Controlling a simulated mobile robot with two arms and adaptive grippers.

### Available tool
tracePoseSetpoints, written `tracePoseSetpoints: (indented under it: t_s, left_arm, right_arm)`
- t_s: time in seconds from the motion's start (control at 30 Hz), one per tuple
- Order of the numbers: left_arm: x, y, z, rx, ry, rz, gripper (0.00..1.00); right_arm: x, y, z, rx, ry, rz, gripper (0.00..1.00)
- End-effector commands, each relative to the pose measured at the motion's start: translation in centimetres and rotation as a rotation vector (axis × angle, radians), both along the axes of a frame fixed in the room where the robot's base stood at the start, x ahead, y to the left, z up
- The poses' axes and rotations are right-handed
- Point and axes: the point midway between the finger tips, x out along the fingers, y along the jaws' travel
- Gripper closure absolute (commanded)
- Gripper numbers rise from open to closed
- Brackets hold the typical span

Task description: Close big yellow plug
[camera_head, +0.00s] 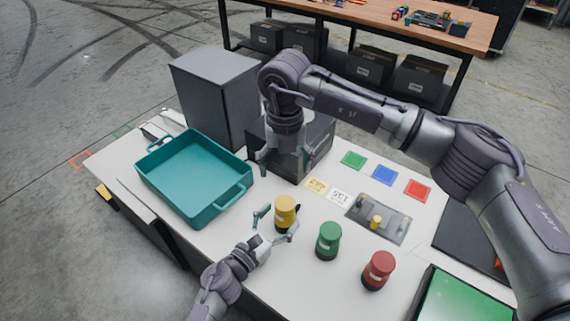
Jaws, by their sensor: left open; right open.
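A big yellow plug (286,212) with a dark base stands upright on the white table. My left gripper (277,226) is open beside it, low over the table, with one finger to the left of the plug and the other near its lower right. I cannot tell whether the fingers touch it. My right gripper (286,157) is open, pointing down in front of a dark grey box, behind the yellow plug. A small yellow peg (376,222) sits on a grey plate (393,228) to the right.
A green plug (328,241) and a red plug (378,270) stand to the right of the yellow one. A teal tote (180,203) is at the left. A tall grey box (215,95) and a dark box (318,140) stand behind. Coloured squares lie flat at the back right.

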Motion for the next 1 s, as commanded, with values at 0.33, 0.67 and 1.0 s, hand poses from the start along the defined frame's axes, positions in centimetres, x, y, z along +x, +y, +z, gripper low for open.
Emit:
tracePoseSetpoints:
  t_s: [0.33,0.67,1.0]
  left_arm:
    - [-6.0,4.3,-0.1,0.001,0.003,-0.001,0.2]
    - [-8.1,5.8,0.0,0.001,0.001,-0.001,0.2]
    - [-8.0,5.8,0.0,0.0,0.0,-0.001,0.2]
  right_arm:
    - [0.0,0.0,0.0,0.0,0.0,0.0,0.17]
    - [0.0,0.0,0.0,0.0,0.0,0.0,0.17]
    - [0.0,0.0,0.0,0.0,0.0,0.0,0.17]
